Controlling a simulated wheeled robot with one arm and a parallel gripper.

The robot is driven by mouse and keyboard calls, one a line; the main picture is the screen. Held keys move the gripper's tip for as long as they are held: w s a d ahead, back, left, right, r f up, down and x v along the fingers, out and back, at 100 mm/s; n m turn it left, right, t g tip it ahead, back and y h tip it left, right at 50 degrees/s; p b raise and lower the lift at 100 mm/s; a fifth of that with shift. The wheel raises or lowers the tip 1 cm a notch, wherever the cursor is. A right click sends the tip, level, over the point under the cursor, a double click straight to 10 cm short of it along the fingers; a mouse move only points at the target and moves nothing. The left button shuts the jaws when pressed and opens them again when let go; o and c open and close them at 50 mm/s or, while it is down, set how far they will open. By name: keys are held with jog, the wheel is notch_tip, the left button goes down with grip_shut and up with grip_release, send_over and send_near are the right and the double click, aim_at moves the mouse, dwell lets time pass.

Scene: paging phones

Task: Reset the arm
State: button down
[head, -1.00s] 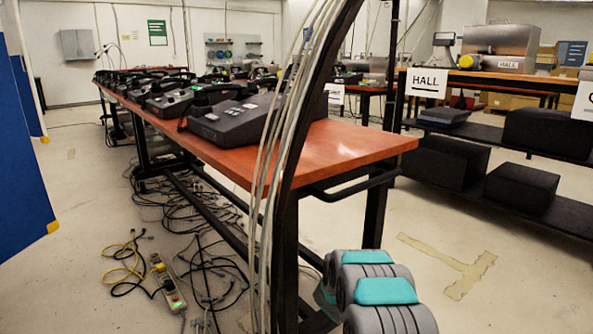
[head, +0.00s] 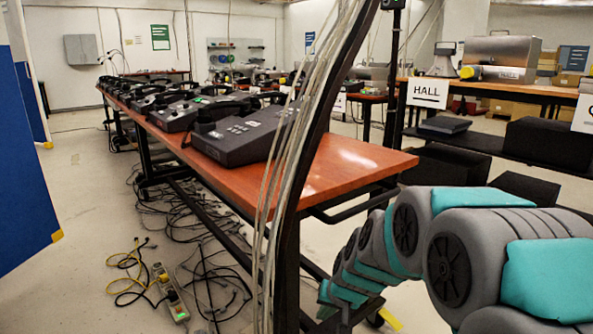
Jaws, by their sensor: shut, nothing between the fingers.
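My arm (head: 455,255), grey with teal pads, fills the lower right of the head view. It bends over from the right edge and runs down leftward past the bottom edge, in front of the table's right end. My gripper is not visible in this view. The arm hides part of the floor and the lower shelves on the right.
A long orange-topped table (head: 350,160) carries a row of dark desk phones (head: 240,138). Loose cables and a power strip (head: 171,292) lie on the floor. A black post with cables (head: 293,190) stands in front. A HALL sign (head: 427,93) hangs from a bench at right. A blue panel (head: 25,180) stands left.

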jog(key=s+d+r+g+h+p, duration=0.1)
jog(key=s+d+r+g, duration=0.1)
jog(key=s, duration=0.9)
jog(key=s+d+r+n+g+p, duration=0.1)
jog(key=s+d+r+g, duration=0.1)
jog(key=s, duration=1)
jog(key=s+d+r+g+h+p, duration=0.1)
jog(key=s+d+r+g, duration=0.1)
jog(key=s, duration=0.9)
jog(key=d+r, duration=0.1)
jog(key=d, duration=0.1)
jog(key=shift+s+d+r+n+h, duration=0.25)
jog(key=shift+d+r+n+h, duration=0.05)
jog(key=shift+r+n, duration=0.1)
